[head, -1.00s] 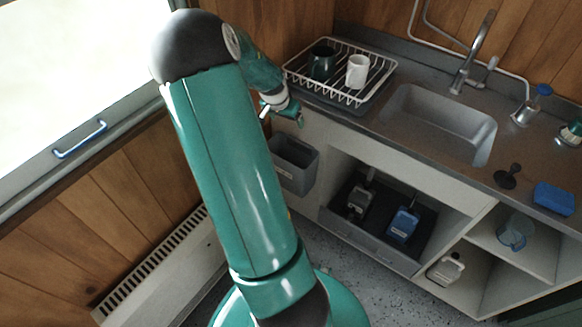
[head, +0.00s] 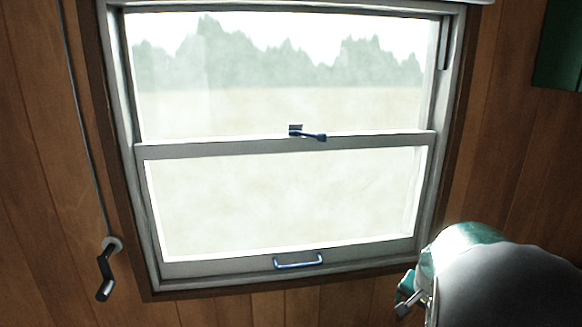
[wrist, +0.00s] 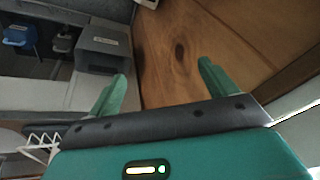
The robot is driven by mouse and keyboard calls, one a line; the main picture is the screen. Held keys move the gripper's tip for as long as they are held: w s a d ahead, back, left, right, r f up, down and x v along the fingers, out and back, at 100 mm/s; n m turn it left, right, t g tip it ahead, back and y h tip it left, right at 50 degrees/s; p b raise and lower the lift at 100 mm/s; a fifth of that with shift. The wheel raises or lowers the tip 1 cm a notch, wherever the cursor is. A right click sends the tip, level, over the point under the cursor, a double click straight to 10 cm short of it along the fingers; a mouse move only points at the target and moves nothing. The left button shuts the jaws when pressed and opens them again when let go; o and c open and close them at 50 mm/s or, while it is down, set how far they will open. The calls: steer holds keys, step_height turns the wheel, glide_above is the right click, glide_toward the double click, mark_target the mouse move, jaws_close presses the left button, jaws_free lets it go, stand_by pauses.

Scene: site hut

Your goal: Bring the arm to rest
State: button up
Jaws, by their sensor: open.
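My gripper (wrist: 163,75) shows in the wrist view with its two green fingers spread apart. Nothing is between them. Beyond the fingers is the wood-panelled wall (wrist: 195,45). In the head view my arm is at the lower right, in front of the wall and just right of the window's lower corner. Most of the arm is outside that picture.
The head view shows a sash window (head: 290,145) with a blue handle (head: 298,265) and a blue latch (head: 312,136). A crank (head: 104,275) hangs left. The wrist view shows a grey bin (wrist: 102,52) and the wire dish rack (wrist: 40,142) near my gripper.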

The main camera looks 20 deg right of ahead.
steer(key=s+a+r+n+t+y, duration=0.1)
steer(key=a+r+n, duration=0.3)
steer(key=a, duration=0.6)
steer(key=s+a+r+n+t+y, duration=0.1)
steer(key=a+r+n, duration=0.3)
steer(key=a, duration=0.7)
steer(key=s+a+r+n, duration=0.4)
steer(key=s+a, duration=0.5)
steer(key=a, duration=0.2)
steer(key=shift+n, duration=0.4)
steer(key=shift+w+a+r, duration=0.1)
steer(key=c, duration=1)
steer(key=shift+d, duration=0.2)
steer(key=shift+c, duration=0.2)
